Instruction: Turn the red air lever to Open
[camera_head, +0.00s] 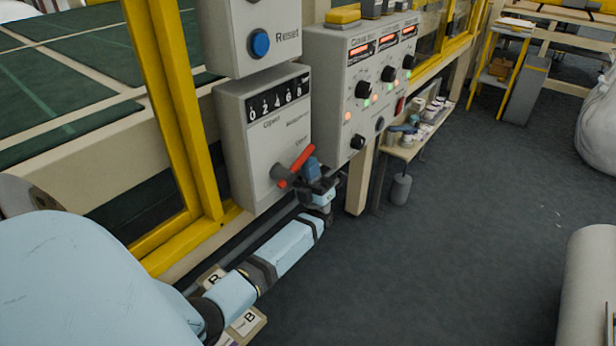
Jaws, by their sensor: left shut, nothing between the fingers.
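The red air lever (300,161) is mounted on a grey knob on the front of a light grey box (240,140) with a number display. The lever slants, its upper end to the right and its lower end to the left. Small labels stand around it, too small to read surely. My left gripper (312,172) is shut and empty at the lever's right side, very close to it. I cannot tell whether they touch. The gripper hides the area just right of the lever. My right gripper is not in view.
A box with a blue Reset button (260,43) hangs above. A control panel (340,90) with knobs and red displays stands to the right. A yellow post (170,110) rises at the left. A small shelf (412,143) holds several items. The dark floor at right is mostly clear.

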